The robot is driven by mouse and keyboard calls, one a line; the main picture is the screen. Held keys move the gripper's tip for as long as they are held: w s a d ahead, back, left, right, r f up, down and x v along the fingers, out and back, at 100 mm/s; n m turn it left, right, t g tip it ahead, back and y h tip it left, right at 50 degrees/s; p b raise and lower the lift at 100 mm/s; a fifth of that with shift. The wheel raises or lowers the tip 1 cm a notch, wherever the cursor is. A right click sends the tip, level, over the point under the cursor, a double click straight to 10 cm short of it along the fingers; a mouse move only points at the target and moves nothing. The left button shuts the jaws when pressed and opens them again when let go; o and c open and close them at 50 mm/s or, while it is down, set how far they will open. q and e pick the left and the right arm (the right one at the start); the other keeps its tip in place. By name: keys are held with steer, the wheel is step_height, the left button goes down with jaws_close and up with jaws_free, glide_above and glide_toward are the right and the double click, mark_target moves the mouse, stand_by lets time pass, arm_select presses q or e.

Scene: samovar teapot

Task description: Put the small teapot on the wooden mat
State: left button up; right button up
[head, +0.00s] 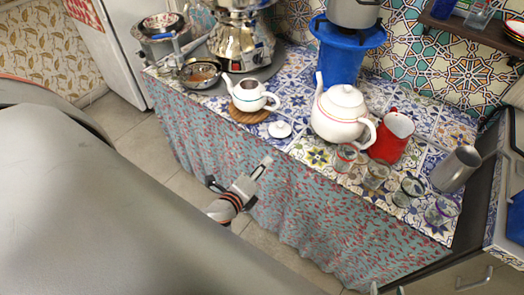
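The small white teapot (251,95) stands upright on the round wooden mat (238,115) on the tiled counter. Its top is open, with a coloured band near the rim and its spout to the left. A small white lid (280,129) lies on the tiles in front of it. My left gripper (238,175) is in front of the counter's cloth, below and apart from the teapot. Its fingers are spread and empty. Only small tips of what seems to be my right gripper (387,289) show at the bottom edge; its opening is unclear.
A large white teapot (341,112), a red jug (391,137), several glasses (376,174) and a metal cup (456,168) crowd the counter's right part. A samovar (241,38) and a metal bowl (200,72) stand at back left. A blue stand (342,50) is behind.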

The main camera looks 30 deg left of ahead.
arm_select(q)
steer(key=s+d+f+n+g+h, duration=0.1)
steer(key=s+d+f+n+h, duration=0.1)
steer(key=s+n, duration=0.4)
steer(key=s+d+f+n+g+h, duration=0.1)
steer(key=s+d+f+n, duration=0.4)
steer(key=n, duration=0.6)
steer(key=shift+s+d+f+n+g+h, duration=0.3)
steer(key=shift+s+f+g+h, duration=0.1)
steer(key=shift+f+g, duration=0.45)
